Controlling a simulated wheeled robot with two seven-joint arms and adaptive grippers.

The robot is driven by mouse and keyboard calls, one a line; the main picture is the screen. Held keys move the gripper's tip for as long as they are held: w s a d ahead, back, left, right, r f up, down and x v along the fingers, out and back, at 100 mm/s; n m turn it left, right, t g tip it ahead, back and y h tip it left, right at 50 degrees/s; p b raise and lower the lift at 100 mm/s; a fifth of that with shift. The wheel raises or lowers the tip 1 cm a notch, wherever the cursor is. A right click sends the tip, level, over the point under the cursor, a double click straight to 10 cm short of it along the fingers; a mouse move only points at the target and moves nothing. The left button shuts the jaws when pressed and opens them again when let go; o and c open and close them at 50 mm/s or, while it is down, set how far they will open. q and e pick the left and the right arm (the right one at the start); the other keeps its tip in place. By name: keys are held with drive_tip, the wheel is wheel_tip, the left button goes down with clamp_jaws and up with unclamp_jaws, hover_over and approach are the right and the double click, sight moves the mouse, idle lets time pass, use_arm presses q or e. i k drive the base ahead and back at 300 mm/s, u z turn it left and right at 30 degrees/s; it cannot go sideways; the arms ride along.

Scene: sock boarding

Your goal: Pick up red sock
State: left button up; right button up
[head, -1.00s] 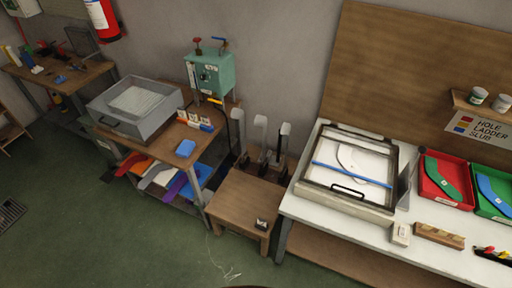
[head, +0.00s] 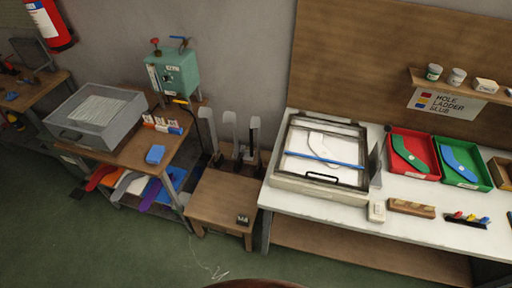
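No thing in view is clearly a separate red sock. A red tray (head: 432,138) on the white table holds a green curved, sock-like piece (head: 408,152). A green tray (head: 485,182) beside it holds a blue curved piece (head: 460,163). A white sock-like shape (head: 317,143) lies inside the framed box, under a blue bar. Neither of my grippers is in view.
The white table (head: 390,189) stands at the right. A low wooden table (head: 215,205) with upright grey forms behind it stands in the middle. A grey bin (head: 72,133) sits on the left workbench. Green floor (head: 120,245) is open in front. A brown rounded edge shows at the bottom.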

sight(93, 183)
drive_tip(key=u, duration=0.6)
drive_tip(key=k, duration=0.4)
drive_tip(key=u, duration=0.9)
drive_tip(key=i, duration=0.5)
drive_tip(key=k, duration=0.55)
drive_tip(key=u, duration=0.75)
drive_tip(key=i, duration=0.6)
drive_tip(key=u, duration=0.9)
drive_tip(key=i, duration=2.4)
drive_tip(key=z, duration=0.9)
